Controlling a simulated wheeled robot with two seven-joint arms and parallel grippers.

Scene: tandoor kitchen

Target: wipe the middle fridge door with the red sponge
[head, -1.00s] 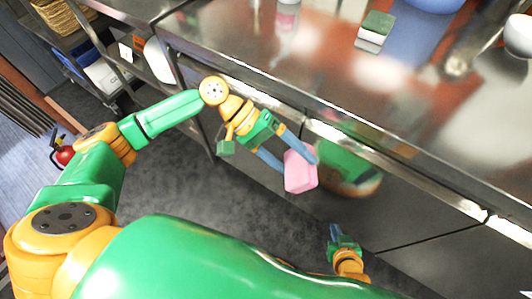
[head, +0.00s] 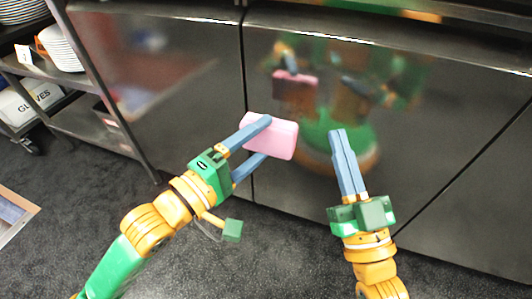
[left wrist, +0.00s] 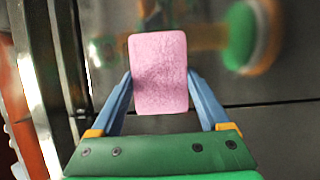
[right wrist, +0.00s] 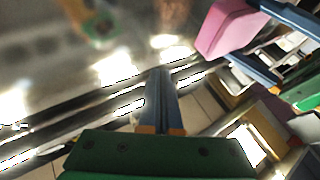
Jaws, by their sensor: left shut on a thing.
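A pink sponge (head: 278,138) is the only sponge in view; I see no plainly red one. My left gripper (head: 264,139) is shut on it, one finger on each side. In the left wrist view the sponge (left wrist: 159,72) stands out between the fingertips. The sponge is in front of the left edge of the middle fridge door (head: 300,185), near the seam with the left door. I cannot tell whether it touches. The door is dark, shiny steel and mirrors the sponge and my arms. My right gripper (head: 340,133) is shut and empty, in front of the same door.
The left fridge door (head: 160,90) and a right-hand door (head: 480,215) flank it, all closed. A counter edge (head: 400,40) runs above. At the left stands a shelf (head: 95,130) with plates (head: 60,48) and a gloves box (head: 30,100).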

